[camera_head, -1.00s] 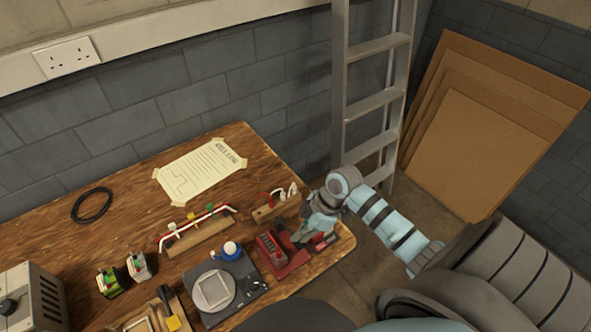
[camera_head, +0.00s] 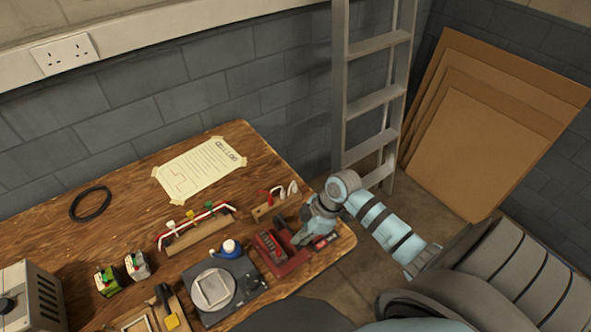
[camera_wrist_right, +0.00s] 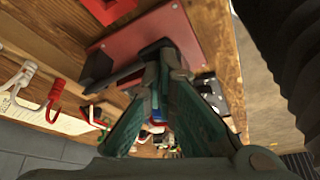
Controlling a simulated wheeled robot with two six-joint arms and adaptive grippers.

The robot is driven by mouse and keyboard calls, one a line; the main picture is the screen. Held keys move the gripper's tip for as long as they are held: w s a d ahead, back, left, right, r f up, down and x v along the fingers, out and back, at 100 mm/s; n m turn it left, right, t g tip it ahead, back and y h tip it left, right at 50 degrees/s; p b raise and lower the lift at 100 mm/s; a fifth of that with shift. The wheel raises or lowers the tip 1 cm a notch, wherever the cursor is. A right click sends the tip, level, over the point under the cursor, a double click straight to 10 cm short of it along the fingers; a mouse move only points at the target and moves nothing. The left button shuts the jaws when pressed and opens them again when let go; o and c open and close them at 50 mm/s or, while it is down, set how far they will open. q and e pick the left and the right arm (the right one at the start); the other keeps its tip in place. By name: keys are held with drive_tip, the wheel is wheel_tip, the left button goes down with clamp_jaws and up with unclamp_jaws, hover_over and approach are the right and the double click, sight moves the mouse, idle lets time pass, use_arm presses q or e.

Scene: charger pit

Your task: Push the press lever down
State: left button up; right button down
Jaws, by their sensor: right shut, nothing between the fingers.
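The red press (camera_head: 280,262) stands near the right end of the wooden bench, and its red base plate also shows in the wrist view (camera_wrist_right: 193,35). A dark bar that looks like its lever (camera_wrist_right: 118,80) sits beside the fingers in the wrist view; its far parts are hidden. My right gripper (camera_head: 302,241) is low over the right part of the press. Its fingertips (camera_wrist_right: 163,62) are together with nothing between them, close to the dark bar; I cannot tell whether they touch it. My left gripper is out of view.
A hook stand (camera_head: 270,208) is behind the press. A ladder (camera_head: 372,103) stands behind the bench's right end.

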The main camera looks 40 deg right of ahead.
drive_tip(key=shift+f, duration=0.35)
drive_tip(key=shift+f+b, duration=0.6)
drive_tip(key=shift+f, duration=0.65)
wheel_tip(320, 180, up, 6)
drive_tip(key=p, duration=0.6)
drive_tip(key=shift+p, duration=0.3)
wheel_tip(320, 180, up, 3)
drive_tip(key=p, duration=0.2)
drive_tip(key=shift+p, duration=0.3)
drive_tip(key=shift+f, duration=0.15)
